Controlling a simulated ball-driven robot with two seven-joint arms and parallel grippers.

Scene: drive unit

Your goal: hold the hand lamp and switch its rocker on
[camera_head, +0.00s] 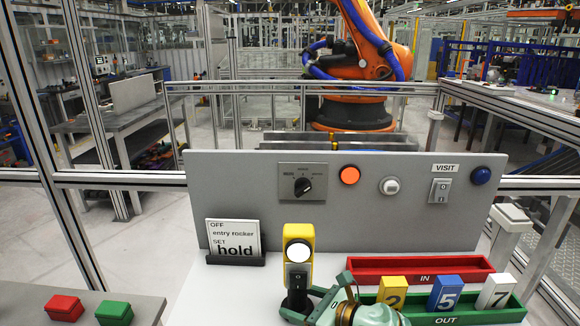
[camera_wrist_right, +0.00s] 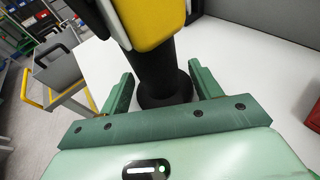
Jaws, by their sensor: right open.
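The hand lamp (camera_head: 298,248) stands upright on the white table, with a yellow head, a round white lens facing me and a dark handle. A small rocker (camera_head: 298,281) sits on its front below the lens; its position is too small to tell. My right gripper (camera_head: 312,296) is open low at the dark handle. In the right wrist view the open fingers (camera_wrist_right: 160,78) stand on either side of the handle (camera_wrist_right: 160,72), with gaps showing; the lamp's round base is beyond them. The lamp's top is cut off there. My left gripper is not in view.
A grey panel (camera_head: 230,175) behind carries a dial, an orange button, a white button, a VISIT rocker (camera_head: 440,190) and a blue button. A sign (camera_head: 233,237) stands left. A red IN tray (camera_head: 370,270) and green OUT tray (camera_head: 510,313) with numbered blocks lie right. Red and green blocks (camera_head: 64,307) sit front left.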

